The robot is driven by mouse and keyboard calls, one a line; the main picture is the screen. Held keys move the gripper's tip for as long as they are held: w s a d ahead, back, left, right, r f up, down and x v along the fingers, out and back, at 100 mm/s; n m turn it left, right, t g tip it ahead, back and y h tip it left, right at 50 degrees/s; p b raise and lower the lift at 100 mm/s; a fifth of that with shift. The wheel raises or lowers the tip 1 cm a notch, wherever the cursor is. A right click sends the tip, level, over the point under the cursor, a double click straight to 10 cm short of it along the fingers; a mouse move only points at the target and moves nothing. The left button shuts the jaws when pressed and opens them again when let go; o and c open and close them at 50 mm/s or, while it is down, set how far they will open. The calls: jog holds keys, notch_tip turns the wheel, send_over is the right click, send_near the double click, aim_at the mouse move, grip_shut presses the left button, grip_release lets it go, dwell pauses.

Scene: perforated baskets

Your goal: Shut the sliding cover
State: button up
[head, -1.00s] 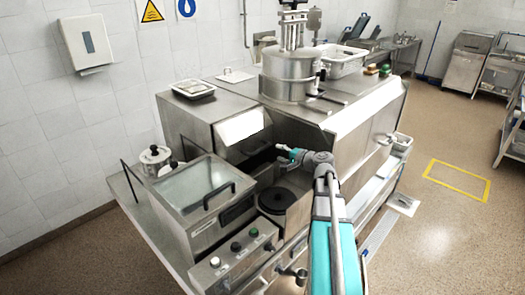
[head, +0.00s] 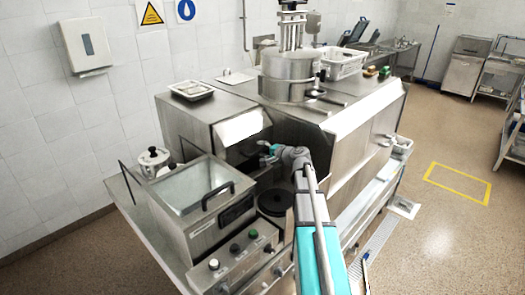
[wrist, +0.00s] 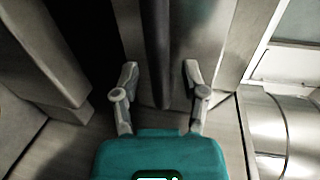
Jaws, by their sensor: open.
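My gripper (head: 268,154) is in the shadowed recess of the steel machine, below its bright sloped panel (head: 241,126). In the wrist view my gripper (wrist: 161,72) is open, with one finger on each side of a dark upright bar (wrist: 157,45). The bar stands in front of a grey steel panel (wrist: 205,40) and looks like a handle; whether the fingers touch it I cannot tell. Which panel is the sliding cover is not clear, as the recess is dark and my arm hides part of it.
Left of the recess stands a box with a glass lid (head: 195,183) and a black handle. A round dark hotplate (head: 275,202) lies below my gripper. A control panel with knobs (head: 238,256) is in front. A steel pot (head: 154,161) stands at the left.

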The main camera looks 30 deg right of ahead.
grip_shut()
jog(key=shift+s, duration=0.15)
